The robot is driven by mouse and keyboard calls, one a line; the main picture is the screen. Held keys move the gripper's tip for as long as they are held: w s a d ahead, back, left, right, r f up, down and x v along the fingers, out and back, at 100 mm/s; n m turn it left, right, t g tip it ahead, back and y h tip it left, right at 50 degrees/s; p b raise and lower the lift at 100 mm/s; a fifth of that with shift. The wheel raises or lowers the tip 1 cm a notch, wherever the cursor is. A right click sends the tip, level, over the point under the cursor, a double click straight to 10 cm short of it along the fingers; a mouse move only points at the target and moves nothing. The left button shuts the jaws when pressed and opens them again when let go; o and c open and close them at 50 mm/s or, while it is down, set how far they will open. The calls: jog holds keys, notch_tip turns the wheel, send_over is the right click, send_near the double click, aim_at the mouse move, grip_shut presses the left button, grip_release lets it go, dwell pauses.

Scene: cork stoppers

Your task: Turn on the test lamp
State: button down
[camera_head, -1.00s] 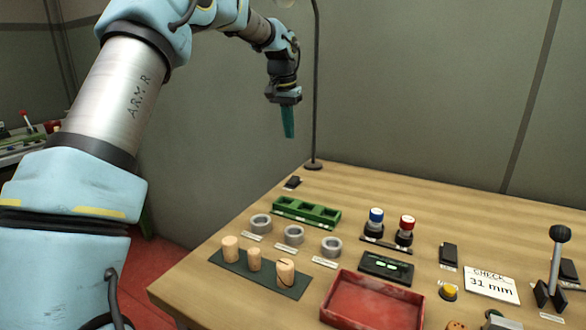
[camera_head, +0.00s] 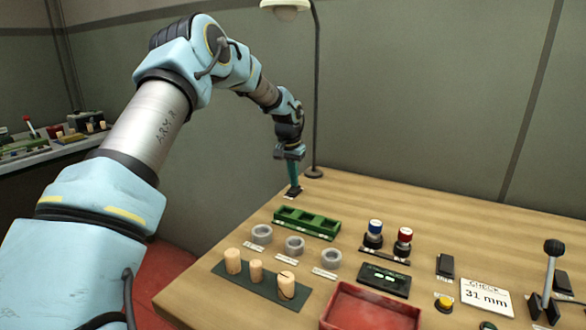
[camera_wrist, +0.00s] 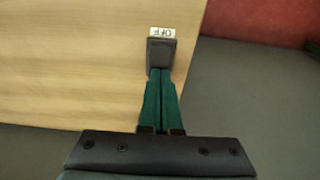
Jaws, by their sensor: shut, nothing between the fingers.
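The test lamp (camera_head: 288,12) hangs from a tall thin pole at the back left of the table, and its shade looks pale and unlit. A small dark switch (camera_head: 293,191) lies near the foot of the pole. In the wrist view the switch (camera_wrist: 161,50) is a dark block with a white label reading "OFF" at its far end. My gripper (camera_head: 294,185) points down with its green fingers shut and empty. The fingertips (camera_wrist: 161,70) are at the near edge of the switch and hide part of it. I cannot tell whether they press on it.
The lamp's round base (camera_head: 314,172) stands just behind my gripper. A green rack (camera_head: 307,222), several grey rings (camera_head: 294,246) and corks on a dark mat (camera_head: 222,268) are nearer. A red tray (camera_head: 370,312), blue and red knobs (camera_head: 403,242) and a lever (camera_head: 550,270) stand to the right.

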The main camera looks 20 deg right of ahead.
dwell(0.4)
jog(key=shift+w+d+y+p, duration=0.15)
jog(key=shift+y+p, duration=0.15)
jog(key=shift+p, duration=0.35)
jog(key=shift+f+g, duration=0.3)
jog(key=shift+f, duration=0.05)
jog(key=shift+a, duration=0.2)
jog(key=shift+s+a, duration=0.5)
jog(key=shift+s, duration=0.05)
jog(key=shift+r, duration=0.1)
